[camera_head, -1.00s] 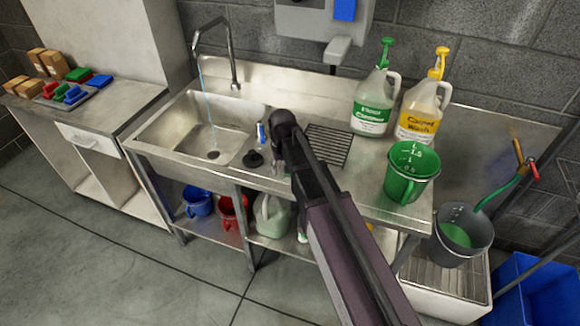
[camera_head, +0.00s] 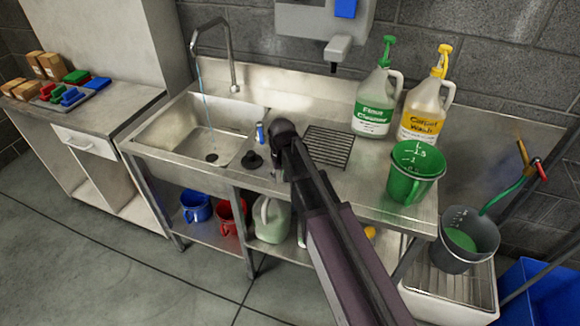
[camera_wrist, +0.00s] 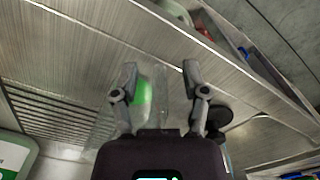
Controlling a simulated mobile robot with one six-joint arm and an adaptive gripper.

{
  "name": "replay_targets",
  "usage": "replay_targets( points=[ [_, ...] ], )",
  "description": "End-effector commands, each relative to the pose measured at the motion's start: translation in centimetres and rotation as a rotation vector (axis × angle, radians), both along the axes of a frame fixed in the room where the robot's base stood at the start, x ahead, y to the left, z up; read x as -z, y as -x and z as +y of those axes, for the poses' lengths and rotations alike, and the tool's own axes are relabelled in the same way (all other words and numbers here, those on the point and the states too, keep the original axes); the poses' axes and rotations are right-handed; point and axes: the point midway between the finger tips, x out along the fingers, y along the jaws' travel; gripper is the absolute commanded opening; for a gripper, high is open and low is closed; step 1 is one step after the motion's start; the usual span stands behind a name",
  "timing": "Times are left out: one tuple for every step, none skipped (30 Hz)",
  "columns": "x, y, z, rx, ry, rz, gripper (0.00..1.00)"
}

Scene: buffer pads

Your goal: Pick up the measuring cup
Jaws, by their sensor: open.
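A clear see-through vessel with green in it, which looks like the measuring cup (camera_wrist: 108,130), stands on the steel counter in the wrist view. My gripper (camera_wrist: 160,72) is open above it, fingers apart. The green part shows beside the left finger, and the clear sides extend around it. I cannot tell whether the fingers touch it. In the head view my arm hides the gripper and this vessel. A larger green jug with white scale marks (camera_head: 414,172) stands at the counter's right front.
A drain rack (camera_head: 328,147), a cleaner bottle (camera_head: 374,103) and a carpet wash bottle (camera_head: 424,112) stand behind my arm. A black plug (camera_head: 252,160) lies left of it, near the sink (camera_head: 205,130). A grey bucket (camera_head: 467,240) is at right.

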Motion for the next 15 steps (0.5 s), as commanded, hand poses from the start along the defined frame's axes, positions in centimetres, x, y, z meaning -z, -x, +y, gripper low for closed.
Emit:
replay_targets(
  points=[
    [0.0,0.0,0.0,0.0,0.0,0.0,0.58],
    [0.0,0.0,0.0,0.0,0.0,0.0,0.58],
    [0.0,0.0,0.0,0.0,0.0,0.0,0.58],
    [0.0,0.0,0.0,0.0,0.0,0.0,0.58],
    [0.0,0.0,-0.01,0.0,0.0,0.0,0.58],
    [0.0,0.0,-0.01,0.0,0.0,0.0,0.58],
    [0.0,0.0,-0.01,0.0,0.0,0.0,0.58],
    [0.0,0.0,-0.01,0.0,0.0,0.0,0.58],
    [0.0,0.0,-0.01,0.0,0.0,0.0,0.46],
    [0.0,0.0,-0.01,0.0,0.0,0.0,0.38],
    [0.0,0.0,-0.01,0.0,0.0,0.0,0.29],
    [0.0,0.0,-0.01,0.0,0.0,0.0,0.17],
    [0.0,0.0,-0.01,0.0,0.0,0.0,0.08],
    [0.0,0.0,-0.02,0.0,0.0,0.0,0.0],
    [0.0,0.0,-0.02,0.0,0.0,0.0,0.0]
  ],
)
